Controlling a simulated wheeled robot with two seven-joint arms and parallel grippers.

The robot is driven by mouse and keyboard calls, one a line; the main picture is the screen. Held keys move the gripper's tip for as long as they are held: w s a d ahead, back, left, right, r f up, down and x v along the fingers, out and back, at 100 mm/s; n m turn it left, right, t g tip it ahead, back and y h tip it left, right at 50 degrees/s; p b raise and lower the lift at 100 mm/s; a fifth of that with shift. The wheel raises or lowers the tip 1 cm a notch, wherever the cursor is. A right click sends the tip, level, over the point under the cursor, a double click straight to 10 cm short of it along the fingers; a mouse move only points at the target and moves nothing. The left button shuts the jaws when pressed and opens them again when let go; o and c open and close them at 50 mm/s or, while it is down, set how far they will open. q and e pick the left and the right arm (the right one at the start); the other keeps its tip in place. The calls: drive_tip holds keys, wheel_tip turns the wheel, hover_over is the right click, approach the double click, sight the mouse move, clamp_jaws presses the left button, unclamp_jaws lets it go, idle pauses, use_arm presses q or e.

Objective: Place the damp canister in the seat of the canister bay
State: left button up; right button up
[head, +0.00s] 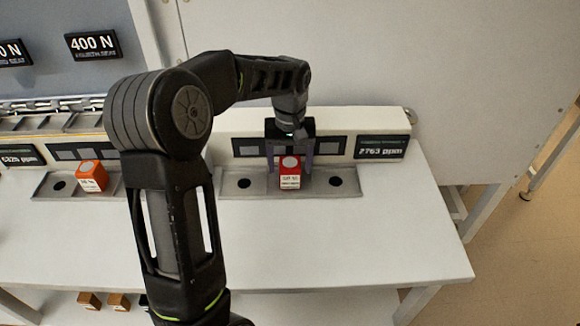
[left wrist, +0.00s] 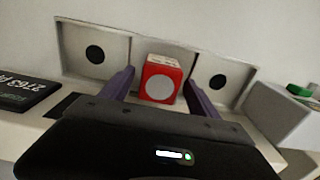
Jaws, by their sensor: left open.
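A red canister (head: 290,173) with a white label and a pale round top stands upright in the middle of the right-hand grey bay (head: 318,190), between two dark round seats. In the left wrist view the canister (left wrist: 160,80) stands between the seats, its base partly hidden. My left gripper (head: 290,160) is open, its two purple fingers on either side of the canister. In the left wrist view the fingers (left wrist: 158,88) show a gap to the canister on each side. An orange canister (head: 91,176) stands in the left bay (head: 45,184). My right gripper is not in view.
A display reading 2763 ppm (head: 381,147) is on the housing behind the right bay. The white bench top (head: 330,240) in front is clear. Small brown blocks (head: 118,302) sit on a lower shelf. A 400 N sign (head: 93,43) hangs behind.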

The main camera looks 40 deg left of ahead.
sight(290, 163)
use_arm(q)
wheel_tip(290, 163, up, 11)
drive_tip(key=shift+f, duration=0.15)
idle(0.7)
